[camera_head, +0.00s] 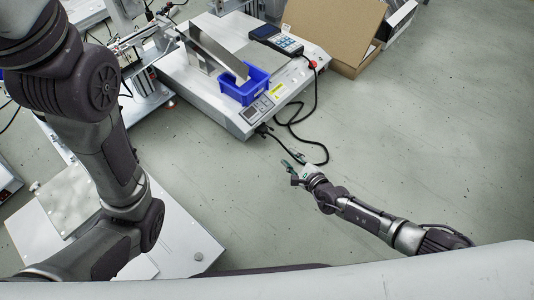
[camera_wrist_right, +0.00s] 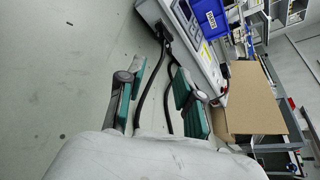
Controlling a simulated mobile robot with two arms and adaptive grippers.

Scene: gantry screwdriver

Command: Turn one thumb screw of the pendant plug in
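The pendant plug (camera_head: 263,129) sits at the front face of the white machine (camera_head: 236,117), where a black cable comes out. The plug also shows as a dark block at the top of the right wrist view (camera_wrist_right: 161,32). Its thumb screws are too small to make out. My right gripper (camera_head: 292,168) is near the cable, short of the machine and apart from the plug. In the right wrist view its two green-edged fingers (camera_wrist_right: 156,92) are spread with nothing held between them. My left arm fills the left of the head view, but its gripper is out of sight.
The black cable (camera_head: 302,122) loops over the floor from the plug, close to my right gripper. A blue bin (camera_head: 243,86) and a handheld pendant (camera_head: 276,39) rest on the machine. A cardboard box (camera_head: 333,28) stands behind it. The floor at right is clear.

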